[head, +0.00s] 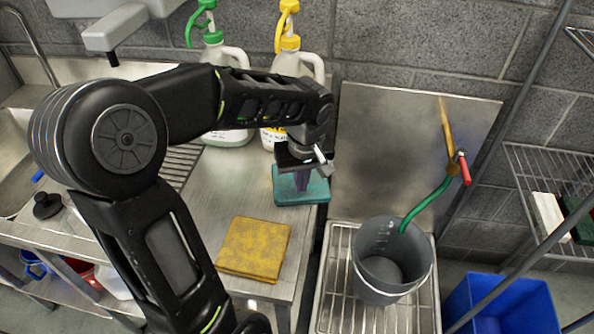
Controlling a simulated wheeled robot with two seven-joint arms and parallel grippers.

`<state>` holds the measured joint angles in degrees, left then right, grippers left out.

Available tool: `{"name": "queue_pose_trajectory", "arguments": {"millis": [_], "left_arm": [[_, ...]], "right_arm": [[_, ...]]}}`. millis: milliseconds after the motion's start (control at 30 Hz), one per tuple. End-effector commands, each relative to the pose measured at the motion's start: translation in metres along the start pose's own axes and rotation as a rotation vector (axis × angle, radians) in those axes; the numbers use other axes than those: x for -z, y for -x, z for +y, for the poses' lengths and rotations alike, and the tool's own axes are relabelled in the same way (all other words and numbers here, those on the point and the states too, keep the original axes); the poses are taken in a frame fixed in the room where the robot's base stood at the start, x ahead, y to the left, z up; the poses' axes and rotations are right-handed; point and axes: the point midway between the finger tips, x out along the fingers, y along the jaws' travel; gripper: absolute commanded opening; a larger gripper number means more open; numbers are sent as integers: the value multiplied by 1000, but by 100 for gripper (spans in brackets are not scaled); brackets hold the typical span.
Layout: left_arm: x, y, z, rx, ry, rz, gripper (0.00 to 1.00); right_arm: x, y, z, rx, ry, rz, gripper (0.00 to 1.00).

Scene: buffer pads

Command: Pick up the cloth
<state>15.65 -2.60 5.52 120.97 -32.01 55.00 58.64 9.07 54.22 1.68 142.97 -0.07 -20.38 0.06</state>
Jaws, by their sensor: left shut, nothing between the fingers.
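A yellow folded cloth (254,249) lies flat near the front edge of the steel counter. A teal folded cloth or pad (313,193) lies behind it and to its right, at the counter's right edge. My left gripper (302,184) points down over the teal one, shut and empty. Its purplish fingertips are close to the teal surface; I cannot tell whether they touch it. The gripper hides the back part of the teal pad. My right gripper is out of view.
Jugs with a green pump (212,38) and a yellow pump (289,43) stand behind my arm. To the right, a grey bucket (410,284) sits on a metal rack below a green hose (425,207). A blue bin (505,305) is at lower right. A sink is at left.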

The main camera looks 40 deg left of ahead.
Motion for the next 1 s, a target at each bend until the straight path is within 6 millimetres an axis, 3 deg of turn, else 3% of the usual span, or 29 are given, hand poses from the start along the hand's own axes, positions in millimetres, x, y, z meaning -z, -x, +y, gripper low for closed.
{"name": "queue_pose_trajectory", "arguments": {"millis": [100, 300, 700, 867, 1000], "left_arm": [[-26, 2, 1, -3, -4, 2, 0], [-56, 9, 1, -3, -2, 2, 0], [-64, 11, 0, -1, 0, 1, 1], [-66, 6, 7, -23, -32, -6, 14], [-76, -14, 39, -124, -160, -28, 25]], "right_arm": [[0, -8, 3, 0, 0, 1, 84], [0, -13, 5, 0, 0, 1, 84], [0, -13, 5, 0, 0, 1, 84], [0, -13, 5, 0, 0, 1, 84], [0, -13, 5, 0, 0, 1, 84]]}}
